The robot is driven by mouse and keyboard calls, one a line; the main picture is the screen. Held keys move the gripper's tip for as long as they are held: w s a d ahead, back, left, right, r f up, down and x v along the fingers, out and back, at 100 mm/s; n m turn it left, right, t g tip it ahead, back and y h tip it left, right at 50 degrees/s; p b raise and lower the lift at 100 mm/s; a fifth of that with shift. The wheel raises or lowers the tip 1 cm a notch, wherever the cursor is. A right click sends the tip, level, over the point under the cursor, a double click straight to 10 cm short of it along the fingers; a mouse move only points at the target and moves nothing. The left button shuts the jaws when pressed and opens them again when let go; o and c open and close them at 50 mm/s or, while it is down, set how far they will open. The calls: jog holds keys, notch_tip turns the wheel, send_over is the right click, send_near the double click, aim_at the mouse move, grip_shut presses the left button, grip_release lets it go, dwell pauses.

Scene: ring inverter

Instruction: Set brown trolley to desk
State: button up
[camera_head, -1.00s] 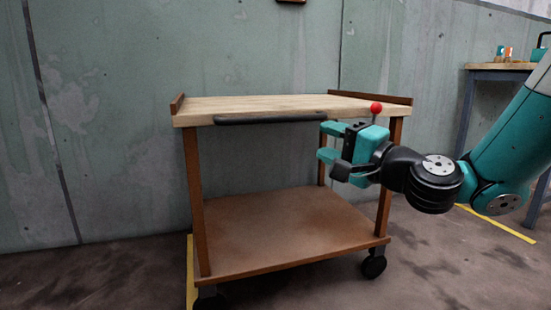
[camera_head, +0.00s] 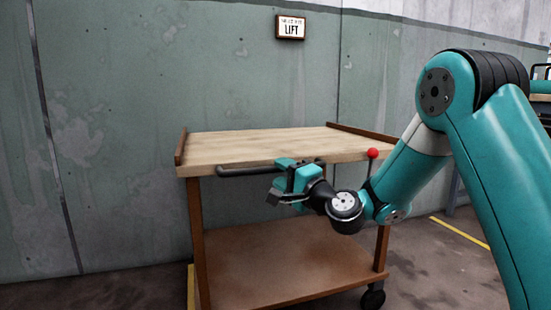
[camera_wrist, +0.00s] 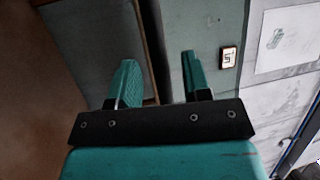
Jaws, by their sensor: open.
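The brown trolley (camera_head: 285,148) stands against the wall, with a pale wooden top, brown posts, a lower shelf and black castors. A dark handle bar (camera_head: 240,170) runs along its front edge. My gripper (camera_head: 277,180) is open at the front of the trolley, beside the handle's right half. In the wrist view my gripper's fingers (camera_wrist: 160,75) are apart, with a dark strip behind the gap; I cannot tell whether the handle lies between them. The desk (camera_head: 541,97) shows only in part at the right edge, mostly hidden by my arm.
A red knob (camera_head: 373,153) on a thin stem stands at the trolley's right front, close to my arm. A yellow line (camera_head: 460,232) marks the floor at the right.

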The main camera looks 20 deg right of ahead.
jog(key=shift+x, duration=1.3)
jog(key=shift+f, duration=0.1)
grip_shut()
